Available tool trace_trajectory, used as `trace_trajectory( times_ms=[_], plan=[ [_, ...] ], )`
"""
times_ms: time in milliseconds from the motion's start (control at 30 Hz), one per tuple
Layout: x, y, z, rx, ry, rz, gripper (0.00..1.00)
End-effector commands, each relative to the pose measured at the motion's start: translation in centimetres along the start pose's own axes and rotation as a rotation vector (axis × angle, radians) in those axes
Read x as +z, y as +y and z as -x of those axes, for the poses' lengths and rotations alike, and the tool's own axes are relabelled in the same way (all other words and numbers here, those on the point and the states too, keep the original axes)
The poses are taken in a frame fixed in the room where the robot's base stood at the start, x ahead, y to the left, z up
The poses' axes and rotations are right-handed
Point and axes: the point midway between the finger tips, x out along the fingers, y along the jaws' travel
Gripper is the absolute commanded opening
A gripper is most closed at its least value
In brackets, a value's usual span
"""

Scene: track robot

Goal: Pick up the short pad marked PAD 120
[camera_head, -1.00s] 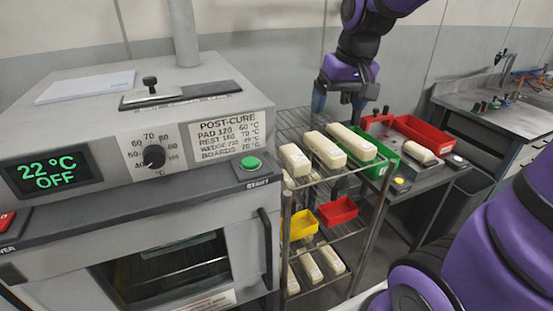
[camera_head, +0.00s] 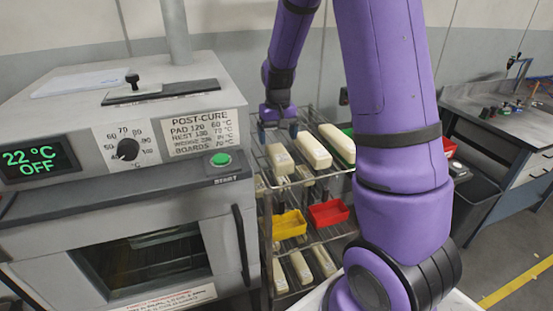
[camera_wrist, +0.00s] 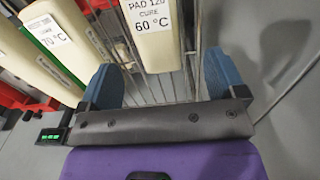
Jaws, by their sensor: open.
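The cream pad marked PAD 120, CURE 60 °C (camera_wrist: 153,50) lies ahead of my gripper in the wrist view, its near end in line with the gap between the fingers. It appears to be the leftmost pad (camera_head: 280,158) on the top shelf of the wire rack in the head view, where its label is too small to read. My gripper (camera_wrist: 161,75) is open and empty, with one blue finger on each side of the gap. In the head view my gripper (camera_head: 279,131) hangs over the far end of that pad. Contact cannot be told.
Longer cream pads (camera_head: 313,152) lie to the right on the same wire rack (camera_head: 266,190). A pad labelled 70 °C (camera_wrist: 70,58) is at left in the wrist view. Lower shelves hold a yellow bin (camera_head: 289,225) and a red bin (camera_head: 328,214). The oven (camera_head: 110,215) stands close left.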

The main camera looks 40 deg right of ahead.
Motion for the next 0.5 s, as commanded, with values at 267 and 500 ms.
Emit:
trace_trajectory(
  times_ms=[267,500],
  plan=[
    [0.0,0.0,-2.9,0.0,0.0,0.0,0.89],
    [0.1,0.3,-5.4,0.001,-0.003,0.0,0.89]
  ],
)
